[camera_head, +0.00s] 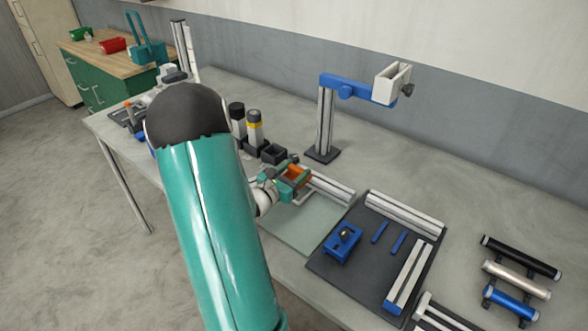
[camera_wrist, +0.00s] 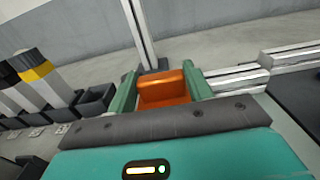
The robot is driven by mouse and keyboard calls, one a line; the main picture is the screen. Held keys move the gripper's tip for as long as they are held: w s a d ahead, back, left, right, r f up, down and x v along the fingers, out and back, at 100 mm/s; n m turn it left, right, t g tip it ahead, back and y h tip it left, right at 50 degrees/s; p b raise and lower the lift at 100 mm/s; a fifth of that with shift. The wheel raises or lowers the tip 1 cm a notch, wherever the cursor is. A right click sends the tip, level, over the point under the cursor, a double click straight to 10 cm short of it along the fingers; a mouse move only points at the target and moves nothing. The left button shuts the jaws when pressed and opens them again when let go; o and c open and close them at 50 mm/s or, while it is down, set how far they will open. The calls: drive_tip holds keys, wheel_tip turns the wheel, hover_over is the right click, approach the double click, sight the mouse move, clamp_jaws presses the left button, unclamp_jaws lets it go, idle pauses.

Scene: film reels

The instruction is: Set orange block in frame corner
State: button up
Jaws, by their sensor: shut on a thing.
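My gripper (camera_head: 292,178) is shut on the orange block (camera_head: 296,172), with its green fingers on either side. In the wrist view my gripper (camera_wrist: 163,92) holds the orange block (camera_wrist: 164,86) between the fingertips. A silver profile rail (camera_head: 331,187) lies just right of the gripper, at the back of a pale green mat (camera_head: 312,232). The rail also shows in the wrist view (camera_wrist: 240,80), close to the right finger. My arm and gripper hide the left part of the mat, so I cannot tell whether the block touches the frame corner.
Behind are yellow-banded bottles (camera_head: 254,128), a small black bin (camera_head: 274,153) and a blue-armed post (camera_head: 324,120). A dark tray (camera_head: 340,272) with rails and a blue clamp (camera_head: 342,243) lies right. Several cylinders (camera_head: 520,258) lie farther right. The mat's front is clear.

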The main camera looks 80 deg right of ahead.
drive_tip(key=o, duration=1.2)
drive_tip(key=shift+f, duration=0.1)
drive_tip(key=shift+c, duration=0.2)
drive_tip(key=shift+r, duration=0.6)
drive_tip(key=v, duration=1.2)
